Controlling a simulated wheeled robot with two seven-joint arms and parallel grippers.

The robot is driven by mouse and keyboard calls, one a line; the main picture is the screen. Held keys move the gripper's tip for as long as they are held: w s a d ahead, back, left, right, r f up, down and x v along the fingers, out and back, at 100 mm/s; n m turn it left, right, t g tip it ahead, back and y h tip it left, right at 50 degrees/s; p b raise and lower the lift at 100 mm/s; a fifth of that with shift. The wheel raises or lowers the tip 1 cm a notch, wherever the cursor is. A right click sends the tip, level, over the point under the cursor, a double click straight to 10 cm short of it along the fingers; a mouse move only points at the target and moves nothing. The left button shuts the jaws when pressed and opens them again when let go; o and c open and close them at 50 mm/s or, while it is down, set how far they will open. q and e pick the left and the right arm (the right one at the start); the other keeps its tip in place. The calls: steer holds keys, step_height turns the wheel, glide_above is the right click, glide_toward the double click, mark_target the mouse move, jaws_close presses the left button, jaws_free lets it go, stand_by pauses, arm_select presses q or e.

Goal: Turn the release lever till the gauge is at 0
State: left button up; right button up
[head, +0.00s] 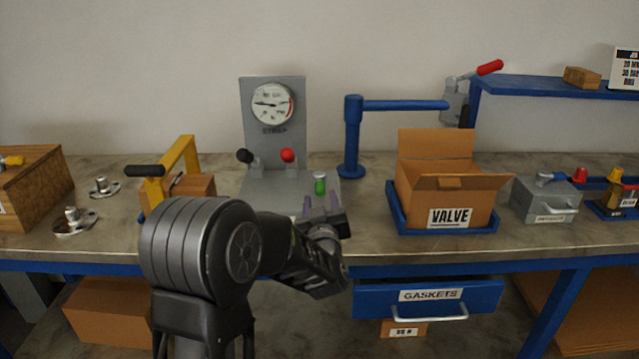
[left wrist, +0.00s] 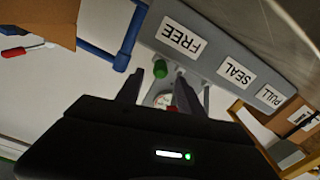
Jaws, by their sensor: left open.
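The round white gauge (head: 272,104) is on an upright grey panel. Its dark needle points left; the figures are too small to read. Levers in front have a black knob (head: 245,156), a red knob (head: 287,155) and a green knob (head: 319,184). In the left wrist view, the green knob (left wrist: 160,69) is beside the FREE label (left wrist: 181,35), with SEAL and PULL labels further right. No label reads "release". My left gripper (head: 320,205) is open, just in front of the green knob. In the wrist view the knob shows between its fingers (left wrist: 158,90); contact is unclear. My right gripper is not in view.
A blue post with a horizontal arm (head: 352,140) stands right of the panel. A VALVE carton (head: 412,180) sits in a blue tray further right. The GASKETS drawer (head: 385,300) is below the bench edge.

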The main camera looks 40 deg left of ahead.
mark_target(320, 185)
arm_select(q)
steer(key=shift+x, duration=3.95)
jaws_close()
